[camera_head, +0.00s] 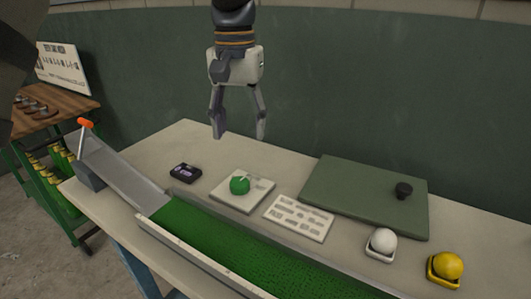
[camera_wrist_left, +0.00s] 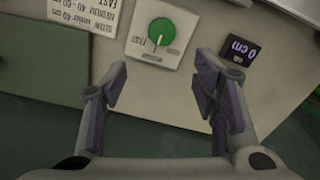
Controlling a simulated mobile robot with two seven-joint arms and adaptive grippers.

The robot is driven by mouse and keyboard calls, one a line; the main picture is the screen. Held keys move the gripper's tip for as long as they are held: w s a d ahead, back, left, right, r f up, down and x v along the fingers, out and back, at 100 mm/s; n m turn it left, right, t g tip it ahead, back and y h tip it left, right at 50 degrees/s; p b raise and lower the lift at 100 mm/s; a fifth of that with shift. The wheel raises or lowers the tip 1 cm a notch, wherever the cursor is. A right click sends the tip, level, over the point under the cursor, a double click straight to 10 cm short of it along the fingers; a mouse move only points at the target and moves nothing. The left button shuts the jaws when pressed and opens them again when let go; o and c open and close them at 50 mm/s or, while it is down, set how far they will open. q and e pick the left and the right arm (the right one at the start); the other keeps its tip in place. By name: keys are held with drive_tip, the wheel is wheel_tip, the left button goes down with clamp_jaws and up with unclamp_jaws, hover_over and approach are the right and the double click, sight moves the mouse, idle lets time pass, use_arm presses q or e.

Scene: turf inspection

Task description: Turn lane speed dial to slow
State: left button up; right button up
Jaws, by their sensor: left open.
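The lane speed dial is a round green knob (camera_head: 239,185) with a white pointer mark, on a pale square plate (camera_head: 260,196) on the table. In the left wrist view the green knob (camera_wrist_left: 161,31) shows beyond my fingers, at the top middle. Its white pointer is aimed down and slightly left there, and small lettering, partly readable as FAST, is on the plate's left side. My left gripper (camera_head: 240,133) hangs fingers down above and behind the dial, open and empty, touching nothing. Its spread fingers also show in the left wrist view (camera_wrist_left: 160,88). My right gripper is not visible.
A small dark display box (camera_head: 185,173) sits left of the dial, and a printed speed card (camera_head: 298,217) right of it. The green turf lane (camera_head: 215,232) and grey ramp (camera_head: 125,172) run in front. A green board (camera_head: 350,190), white ball (camera_head: 383,240) and yellow ball (camera_head: 448,265) lie right.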

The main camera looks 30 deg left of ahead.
sight(240, 181)
use_arm(q)
drive_tip(key=f, duration=0.1)
drive_tip(key=s+f, duration=0.1)
drive_tip(key=f, duration=0.1)
drive_tip(key=shift+s+f, duration=0.15)
drive_tip(key=shift+s, duration=0.15)
wheel_tip(240, 181, down, 8)
drive_tip(key=shift+w+f, duration=0.15)
drive_tip(key=c, duration=1.2)
